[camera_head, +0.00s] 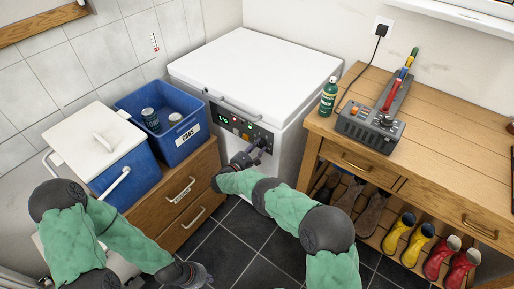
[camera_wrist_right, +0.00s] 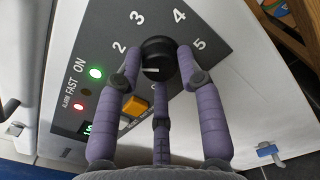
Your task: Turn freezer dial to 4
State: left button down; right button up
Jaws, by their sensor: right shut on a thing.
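The white chest freezer (camera_head: 258,70) stands in the middle of the head view with its lid closed. Its dark control panel (camera_head: 229,119) is on the front. The black freezer dial (camera_wrist_right: 156,58) fills the middle of the right wrist view, with the printed numbers 2, 3, 4 and 5 around it. A short white mark shows on the dial's lower part; I cannot tell which number it points to. My right gripper (camera_head: 256,146) is shut on the dial, its purple fingers around the knob in the wrist view (camera_wrist_right: 158,68). My left gripper (camera_head: 198,276) is low at the front, away from the freezer; its fingers are unclear.
An orange switch (camera_wrist_right: 134,104), a green light (camera_wrist_right: 96,73) and a red light (camera_wrist_right: 79,106) sit beside the dial. A wooden bench (camera_head: 450,130) with boots beneath stands right. A blue crate (camera_head: 177,135) and a cooler (camera_head: 125,165) stand left on a drawer unit (camera_head: 185,200).

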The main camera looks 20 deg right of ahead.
jog(key=shift+s+d+f, duration=0.1)
jog(key=shift+f, duration=0.3)
jog(key=o, duration=1.1)
jog(key=shift+o, duration=0.2)
jog(key=shift+r, duration=0.1)
jog(key=shift+s+a, duration=0.15)
jog(key=shift+a, duration=0.3)
jog(key=v, duration=1.1)
jog(key=shift+d, duration=0.1)
